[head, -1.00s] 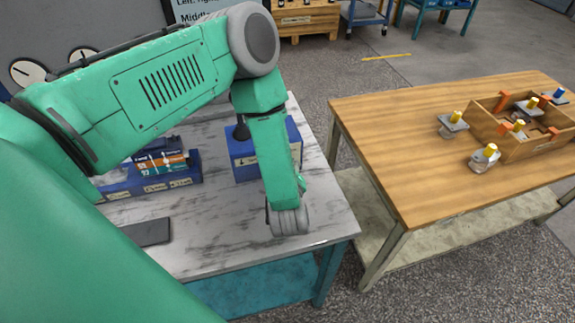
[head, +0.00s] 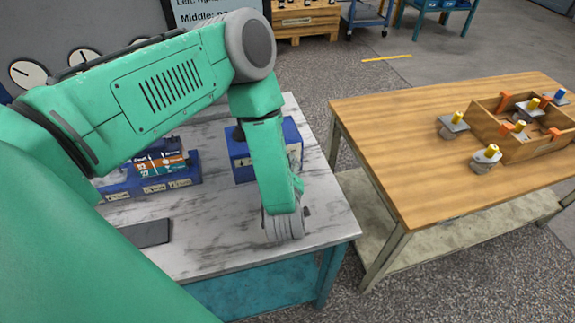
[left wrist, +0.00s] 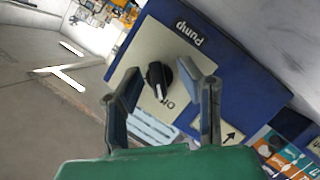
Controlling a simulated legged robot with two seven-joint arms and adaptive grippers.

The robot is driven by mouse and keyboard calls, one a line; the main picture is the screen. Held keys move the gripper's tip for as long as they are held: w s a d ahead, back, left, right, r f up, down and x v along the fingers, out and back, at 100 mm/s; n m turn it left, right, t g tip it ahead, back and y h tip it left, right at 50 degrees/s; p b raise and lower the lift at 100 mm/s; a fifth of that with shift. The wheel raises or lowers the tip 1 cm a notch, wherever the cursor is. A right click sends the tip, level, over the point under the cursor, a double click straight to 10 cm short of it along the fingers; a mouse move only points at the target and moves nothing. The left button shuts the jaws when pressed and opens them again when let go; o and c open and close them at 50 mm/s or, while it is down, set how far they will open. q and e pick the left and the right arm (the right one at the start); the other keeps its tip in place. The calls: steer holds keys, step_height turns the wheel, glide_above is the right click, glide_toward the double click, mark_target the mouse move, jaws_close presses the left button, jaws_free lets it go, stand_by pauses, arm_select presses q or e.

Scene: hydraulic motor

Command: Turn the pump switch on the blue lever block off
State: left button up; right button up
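The blue lever block (head: 240,164) stands on the marble-topped table, partly behind my left arm in the head view. In the left wrist view its face (left wrist: 240,75) carries a pale plate marked "Pump" and "Off". The black pump switch (left wrist: 159,78) is a knob on this plate. My left gripper (left wrist: 166,88) is open, with one finger on each side of the switch in that view. Whether either finger touches the switch cannot be told. In the head view my left gripper is hidden by my arm. My right gripper is not in view.
A blue base with a coloured "Fault" board (head: 160,163) stands left of the lever block. A dark flat plate (head: 147,232) lies near the front of the marble table (head: 215,245). A wooden table (head: 400,140) with a divided box (head: 510,145) stands to the right, across a gap.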

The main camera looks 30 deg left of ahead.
arm_select(q)
steer(key=shift+r, duration=0.1)
steer(key=shift+s+d, duration=0.15)
steer(key=shift+s, duration=0.1)
steer(key=v, duration=1.1)
steer(key=shift+d, duration=0.1)
